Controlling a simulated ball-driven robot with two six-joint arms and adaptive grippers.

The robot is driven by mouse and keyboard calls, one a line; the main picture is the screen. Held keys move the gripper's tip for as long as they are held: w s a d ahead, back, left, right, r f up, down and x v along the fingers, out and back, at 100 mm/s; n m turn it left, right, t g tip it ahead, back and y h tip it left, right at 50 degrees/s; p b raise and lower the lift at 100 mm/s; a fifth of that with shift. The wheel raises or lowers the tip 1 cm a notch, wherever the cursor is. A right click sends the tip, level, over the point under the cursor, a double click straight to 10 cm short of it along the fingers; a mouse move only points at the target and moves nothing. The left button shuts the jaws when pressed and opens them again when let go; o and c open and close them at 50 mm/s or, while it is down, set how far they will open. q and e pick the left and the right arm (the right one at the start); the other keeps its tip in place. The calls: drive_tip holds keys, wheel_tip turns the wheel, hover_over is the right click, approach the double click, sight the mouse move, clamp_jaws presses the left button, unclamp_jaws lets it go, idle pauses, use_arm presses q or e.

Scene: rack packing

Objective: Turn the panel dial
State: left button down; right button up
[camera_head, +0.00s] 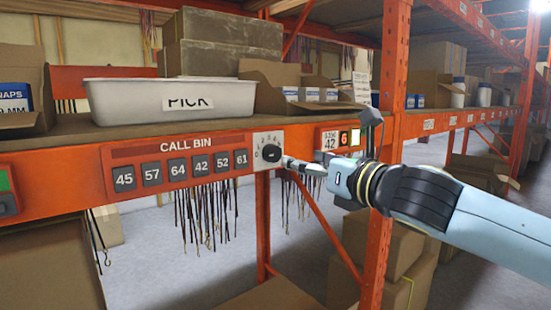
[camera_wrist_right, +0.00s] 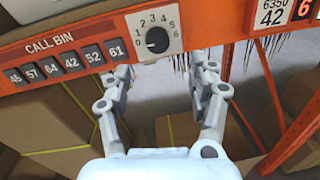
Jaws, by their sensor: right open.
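The panel dial (camera_head: 271,154) is a dark knob on a pale plate with numbers around it, at the right end of the call bin panel (camera_head: 178,163). In the right wrist view the dial (camera_wrist_right: 157,40) shows numbers up to 6; its exact setting is hard to read. My right gripper (camera_head: 287,162) comes in from the right, its fingertips close to the dial. In the right wrist view the open gripper (camera_wrist_right: 164,72) has its fingers spread below and either side of the knob, with nothing between them. Contact with the knob is not visible. My left gripper is out of view.
Number buttons (camera_head: 178,169) sit left of the dial. A display (camera_head: 338,139) with 42 and a red 6 is to its right. A white pick bin (camera_head: 172,98) and boxes stand on the shelf above. An orange upright (camera_head: 391,75) stands behind my right arm.

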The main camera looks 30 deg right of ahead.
sight(275, 154)
drive_tip(key=w, duration=0.4)
drive_tip(key=w+p, duration=0.1)
drive_tip(key=w, duration=0.4)
drive_tip(key=shift+w+a+r+p, duration=0.1)
drive_tip(key=shift+a+p, duration=0.1)
drive_tip(key=shift+p, duration=0.1)
drive_tip(key=shift+c, duration=0.4)
drive_tip(key=c, duration=1.1)
drive_tip(key=shift+o, duration=0.2)
